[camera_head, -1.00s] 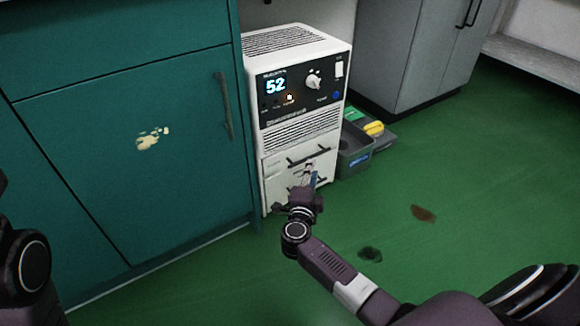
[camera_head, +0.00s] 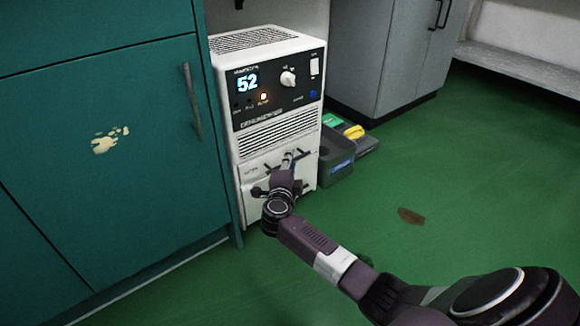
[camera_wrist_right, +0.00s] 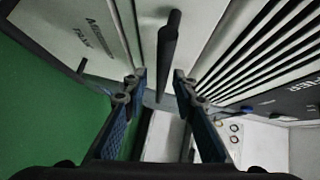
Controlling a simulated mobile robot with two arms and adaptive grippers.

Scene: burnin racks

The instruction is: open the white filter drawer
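The white filter drawer (camera_head: 252,168) is the upper panel under the vents on the front of a white dehumidifier (camera_head: 225,90). It looks shut. In the right wrist view the drawer front (camera_wrist_right: 200,22) is the middle white panel, with a dark bar handle (camera_wrist_right: 168,45). My right gripper (camera_head: 288,162) is at the drawer front, and partly hides it in the head view. In the wrist view its two fingers (camera_wrist_right: 159,76) are apart, with the handle showing between them, nearer the right finger. I cannot tell if they touch it. My left gripper is out of view.
A lower panel with its own handle (camera_wrist_right: 82,65) is below the drawer. Teal cabinets (camera_head: 150,210) stand close on the left. The green floor in front is mostly clear.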

